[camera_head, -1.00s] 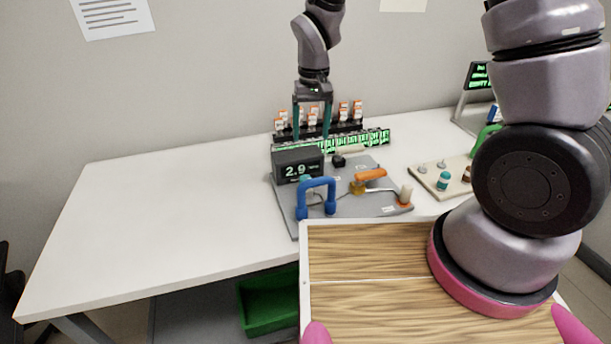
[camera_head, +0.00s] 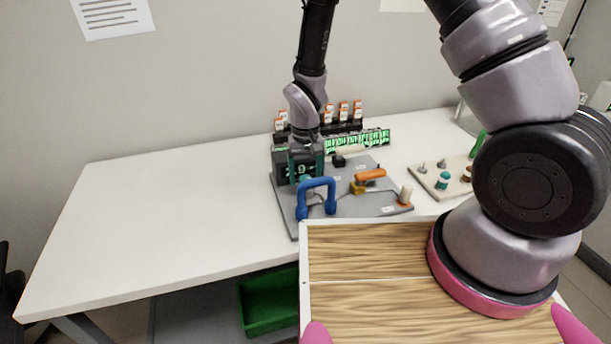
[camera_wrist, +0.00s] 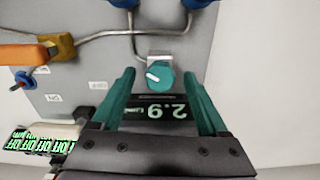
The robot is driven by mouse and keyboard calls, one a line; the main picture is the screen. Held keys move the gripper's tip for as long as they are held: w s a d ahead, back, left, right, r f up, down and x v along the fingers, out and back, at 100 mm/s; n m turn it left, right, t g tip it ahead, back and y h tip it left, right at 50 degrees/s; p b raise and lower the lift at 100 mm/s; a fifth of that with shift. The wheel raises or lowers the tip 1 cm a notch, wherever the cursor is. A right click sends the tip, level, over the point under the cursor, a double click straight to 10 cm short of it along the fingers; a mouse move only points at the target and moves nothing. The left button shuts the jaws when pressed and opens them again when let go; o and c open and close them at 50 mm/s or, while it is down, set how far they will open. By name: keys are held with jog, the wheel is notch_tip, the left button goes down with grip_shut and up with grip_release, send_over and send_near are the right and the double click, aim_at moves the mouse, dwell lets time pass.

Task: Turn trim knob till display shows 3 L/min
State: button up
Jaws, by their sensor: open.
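The trim knob (camera_wrist: 159,75) is a round teal knob with a white pointer mark, seen in the wrist view just beyond my fingertips. My gripper (camera_wrist: 160,80) is open, with one teal finger on each side of the knob's line, and nothing is held. The display (camera_wrist: 165,112) reads 2.9 in the wrist view, upside down there. In the head view my gripper (camera_head: 306,178) is low in front of the display box (camera_head: 281,164) and partly covers its digits. The knob is mostly hidden there, behind the blue handle and my fingers.
An orange-handled valve (camera_head: 369,175) is to the right. A rack of orange-capped vials (camera_head: 343,110) stands behind. The white table (camera_head: 160,200) is clear at left.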

aim_at(306, 177)
grip_shut()
jog(key=shift+n, duration=0.8)
grip_release()
notch_tip(306, 177, up, 11)
jog(key=shift+f, duration=0.15)
